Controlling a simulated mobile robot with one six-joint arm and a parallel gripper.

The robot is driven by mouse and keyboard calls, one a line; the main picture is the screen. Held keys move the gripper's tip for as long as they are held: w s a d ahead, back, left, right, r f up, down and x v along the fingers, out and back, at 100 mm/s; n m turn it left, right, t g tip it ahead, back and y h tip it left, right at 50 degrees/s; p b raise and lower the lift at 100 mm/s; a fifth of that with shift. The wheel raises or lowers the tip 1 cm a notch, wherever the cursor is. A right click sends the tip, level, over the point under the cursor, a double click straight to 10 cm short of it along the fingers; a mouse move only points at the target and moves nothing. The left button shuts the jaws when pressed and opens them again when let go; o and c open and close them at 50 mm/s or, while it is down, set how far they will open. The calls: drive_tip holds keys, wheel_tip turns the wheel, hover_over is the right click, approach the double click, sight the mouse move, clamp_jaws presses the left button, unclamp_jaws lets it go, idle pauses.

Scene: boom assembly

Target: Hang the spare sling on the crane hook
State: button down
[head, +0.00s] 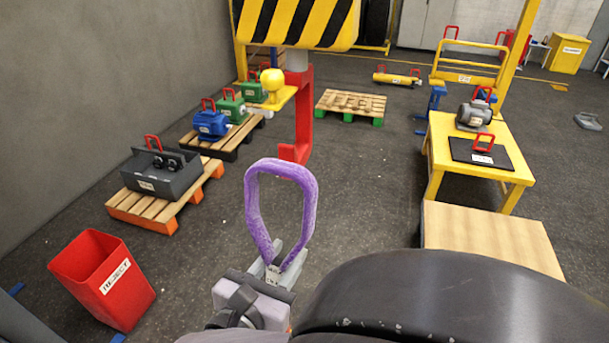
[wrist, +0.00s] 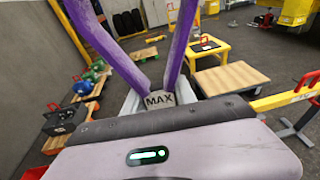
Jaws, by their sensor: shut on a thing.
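A purple sling (head: 249,206) stands up as a loop from my gripper (head: 272,272) in the head view. My gripper is shut on its lower end, at a grey tag. In the wrist view the purple sling (wrist: 108,47) rises from the tag marked MAX (wrist: 160,99), and its top is out of view. The red crane hook (head: 305,115) hangs below a yellow and black striped block (head: 296,22), beyond the sling. In the head view the sling's top overlaps the hook's lower end, but the sling looks nearer to me and apart from it.
A red reject bin (head: 102,280) stands at the lower left. Pallets with a grey tray (head: 162,174) and motors (head: 211,123) line the left wall. A yellow table (head: 437,150) and a wooden-topped surface (head: 487,236) stand at the right.

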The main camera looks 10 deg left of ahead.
sight(267, 262)
drive_tip(key=shift+s+a+r+n+y+p, duration=0.15)
drive_tip(key=shift+s+a+r+n+y, duration=0.1)
drive_tip(key=shift+s+a+r+y, duration=0.3)
drive_tip(key=shift+s+a+r+n+y+p, duration=0.15)
drive_tip(key=shift+s+a+r+n+y, duration=0.15)
drive_tip(key=shift+r, duration=0.35)
drive_tip(key=shift+w+f+b, duration=0.15)
drive_tip(key=shift+w+b, duration=0.2)
drive_tip(key=shift+w, duration=0.3)
drive_tip(key=w+f+b, duration=0.5)
drive_tip(key=w+b, duration=0.2)
drive_tip(key=w, duration=0.3)
drive_tip(key=shift+w+d+f, duration=0.4)
drive_tip(key=shift+d, duration=0.05)
